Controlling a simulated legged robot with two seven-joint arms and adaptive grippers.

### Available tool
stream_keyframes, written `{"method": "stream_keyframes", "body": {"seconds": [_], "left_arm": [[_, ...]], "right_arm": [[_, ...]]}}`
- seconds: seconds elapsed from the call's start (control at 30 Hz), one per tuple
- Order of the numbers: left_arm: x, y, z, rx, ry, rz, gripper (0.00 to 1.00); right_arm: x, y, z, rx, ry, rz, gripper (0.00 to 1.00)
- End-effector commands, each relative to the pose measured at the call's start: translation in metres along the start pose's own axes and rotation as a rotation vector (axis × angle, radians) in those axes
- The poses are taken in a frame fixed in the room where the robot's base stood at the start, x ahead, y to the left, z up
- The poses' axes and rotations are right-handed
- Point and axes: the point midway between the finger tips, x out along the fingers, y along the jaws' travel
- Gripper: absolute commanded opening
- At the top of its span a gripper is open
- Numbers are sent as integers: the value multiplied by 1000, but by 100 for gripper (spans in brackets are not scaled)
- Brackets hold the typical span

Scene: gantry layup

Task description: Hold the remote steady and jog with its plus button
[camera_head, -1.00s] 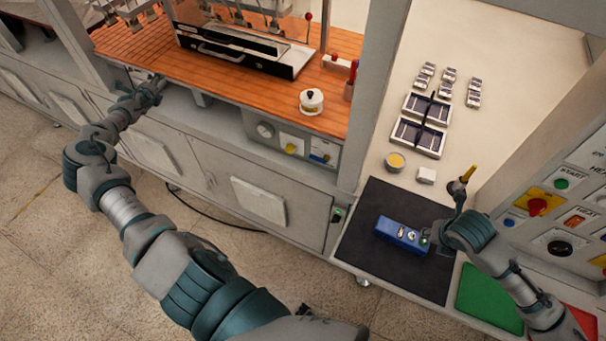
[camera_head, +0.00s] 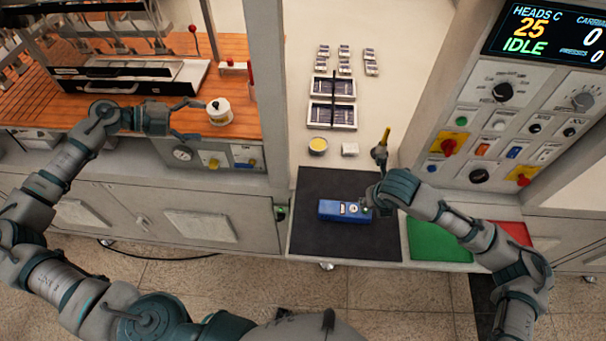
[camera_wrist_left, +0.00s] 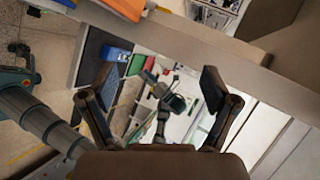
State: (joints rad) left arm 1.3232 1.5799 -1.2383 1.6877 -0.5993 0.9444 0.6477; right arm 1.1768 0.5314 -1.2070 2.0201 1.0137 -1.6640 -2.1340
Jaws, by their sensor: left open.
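The blue remote (camera_head: 338,210) lies on the dark mat (camera_head: 318,240), with pale controls on top; its plus button is too small to make out. In the left wrist view the remote (camera_wrist_left: 117,54) shows beyond my fingers. My right gripper (camera_head: 372,196) is at the remote's right end; its fingers are partly hidden, and I cannot tell whether it touches or grips it. My left gripper (camera_head: 192,119) is open and empty above the wooden worktop's front edge, left of the white lidded pot (camera_head: 220,113). Its spread fingers also show in the left wrist view (camera_wrist_left: 160,82).
A display (camera_head: 545,30) reads 25 and IDLE above a panel of knobs and buttons. A yellow-tipped upright item (camera_head: 385,138) stands by my right gripper. Green (camera_head: 437,240) and red (camera_head: 513,232) pads lie right of the mat. A grey post (camera_head: 240,60) separates the worktops.

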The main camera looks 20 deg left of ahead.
Motion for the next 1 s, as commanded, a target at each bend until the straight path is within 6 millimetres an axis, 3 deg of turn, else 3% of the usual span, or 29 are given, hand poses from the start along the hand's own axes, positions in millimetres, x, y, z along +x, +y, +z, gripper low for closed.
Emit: {"method": "stream_keyframes", "body": {"seconds": [0.1,0.33,0.47,0.5,0.57,0.67,0.83,1.0], "left_arm": [[38,-45,-59,71,201,-62,88],[75,-108,-185,242,612,-141,88],[85,-120,-258,409,856,-136,88],[90,-117,-280,490,934,-120,88],[104,-103,-303,650,1032,-72,88],[139,-66,-307,934,1107,40,88],[200,-14,-278,1331,1138,250,88],[254,18,-244,1661,1142,482,88]], "right_arm": [[0,-2,0,1,0,2,42],[0,0,0,1,1,-1,42],[0,3,1,-1,2,-3,42],[0,4,1,-1,2,-3,42],[0,4,1,-1,1,-3,42],[1,4,1,-1,2,-3,42],[1,3,1,-1,2,-3,42],[0,3,0,-1,1,-3,42]]}}
